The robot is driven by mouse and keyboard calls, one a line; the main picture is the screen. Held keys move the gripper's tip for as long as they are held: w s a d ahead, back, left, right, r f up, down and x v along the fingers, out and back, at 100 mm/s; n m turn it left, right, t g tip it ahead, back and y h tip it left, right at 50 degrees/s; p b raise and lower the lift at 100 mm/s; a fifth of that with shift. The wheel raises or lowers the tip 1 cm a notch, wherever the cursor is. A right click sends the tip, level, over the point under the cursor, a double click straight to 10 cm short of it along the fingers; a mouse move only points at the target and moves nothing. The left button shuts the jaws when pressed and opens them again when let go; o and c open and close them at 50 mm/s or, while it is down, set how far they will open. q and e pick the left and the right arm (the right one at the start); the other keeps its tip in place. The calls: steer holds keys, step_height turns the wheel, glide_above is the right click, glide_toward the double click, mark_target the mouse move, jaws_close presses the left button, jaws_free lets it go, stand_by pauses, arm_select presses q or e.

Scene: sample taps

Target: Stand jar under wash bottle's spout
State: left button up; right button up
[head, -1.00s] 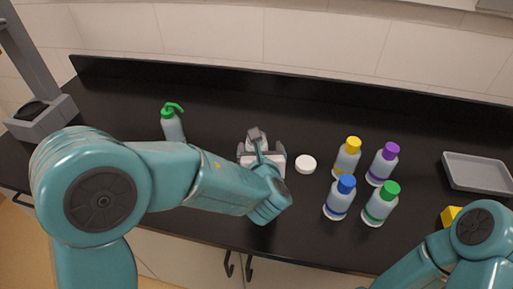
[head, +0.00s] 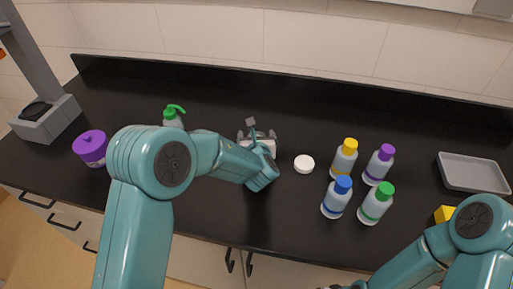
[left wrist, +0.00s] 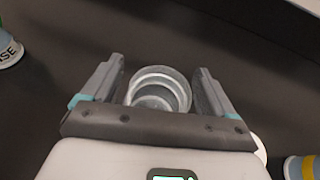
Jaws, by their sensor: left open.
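The wash bottle (head: 172,118) has a green cap and a bent green spout. It stands left of my left gripper, its lower part hidden by my arm. In the left wrist view, part of a labelled bottle (left wrist: 8,48) shows at the upper left edge. My left gripper (head: 257,137) is low over the counter at its middle. In the left wrist view, the open, clear jar (left wrist: 160,88) stands between the spread fingers of the left gripper (left wrist: 160,85), with a gap on each side. In the head view my gripper hides the jar.
A white lid (head: 304,164) lies right of the left gripper. Several bottles with yellow, purple, blue (head: 337,198) and green caps stand further right. A grey tray (head: 452,183) and a yellow block (head: 444,214) are at the right. A purple container (head: 91,148) and a grey stand (head: 45,120) are at the left.

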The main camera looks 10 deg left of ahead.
arm_select(q)
steer(key=shift+w+a+f, duration=0.1)
steer(key=shift+w+f, duration=0.05)
steer(key=shift+w, duration=0.05)
steer(key=c, duration=0.9)
steer(key=shift+s+r, duration=0.15)
steer(key=shift+r, duration=0.05)
steer(key=shift+c, duration=1.3)
